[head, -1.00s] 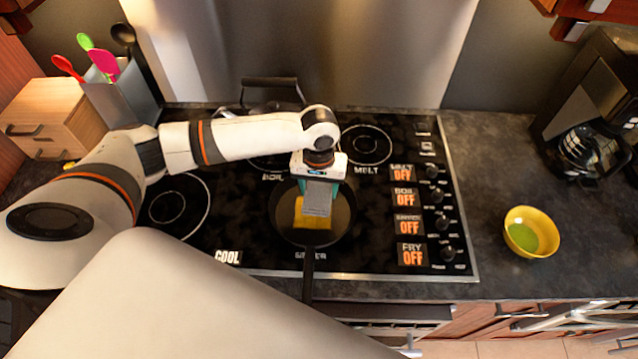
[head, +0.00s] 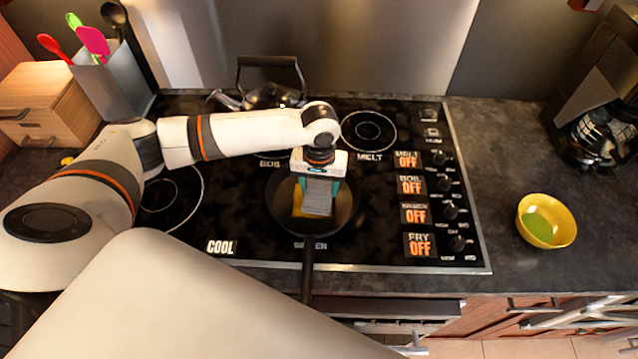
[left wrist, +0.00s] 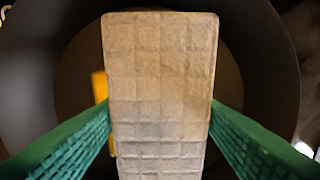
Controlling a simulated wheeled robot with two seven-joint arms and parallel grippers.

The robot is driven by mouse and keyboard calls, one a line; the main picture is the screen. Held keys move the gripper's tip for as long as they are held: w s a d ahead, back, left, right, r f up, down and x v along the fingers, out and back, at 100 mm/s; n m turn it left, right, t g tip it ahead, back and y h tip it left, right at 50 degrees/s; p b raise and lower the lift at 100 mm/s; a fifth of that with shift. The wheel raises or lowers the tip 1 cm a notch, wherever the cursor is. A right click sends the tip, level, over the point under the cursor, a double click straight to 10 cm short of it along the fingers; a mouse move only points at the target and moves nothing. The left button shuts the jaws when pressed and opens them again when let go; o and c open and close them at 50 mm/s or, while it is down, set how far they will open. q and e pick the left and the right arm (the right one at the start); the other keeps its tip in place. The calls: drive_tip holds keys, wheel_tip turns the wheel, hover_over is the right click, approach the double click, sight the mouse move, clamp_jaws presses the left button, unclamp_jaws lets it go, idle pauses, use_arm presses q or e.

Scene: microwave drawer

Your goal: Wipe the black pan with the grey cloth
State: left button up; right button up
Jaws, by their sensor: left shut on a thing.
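The black pan (head: 279,203) sits on the stove's front burner area with its handle pointing toward me. My left gripper (head: 319,194), with green fingers, points down over the pan. It is shut on the grey cloth (head: 319,200), a quilted rectangular pad that also fills the middle of the left wrist view (left wrist: 160,80). A flat yellow patch (head: 297,201) lies in the pan, mostly hidden behind the cloth. I cannot tell whether the cloth touches the pan's bottom. My right gripper is not in view.
A kettle (head: 268,95) stands at the back of the stove, behind my arm. Knobs and OFF labels (head: 415,213) line its right side. A yellow bowl (head: 547,221) and a coffee maker (head: 598,130) stand right. A utensil holder (head: 112,88) and wooden box (head: 48,105) stand left.

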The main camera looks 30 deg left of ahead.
use_arm(q)
drive_tip(key=shift+f, duration=0.4)
idle(0.5)
drive_tip(key=shift+s+a, duration=0.1)
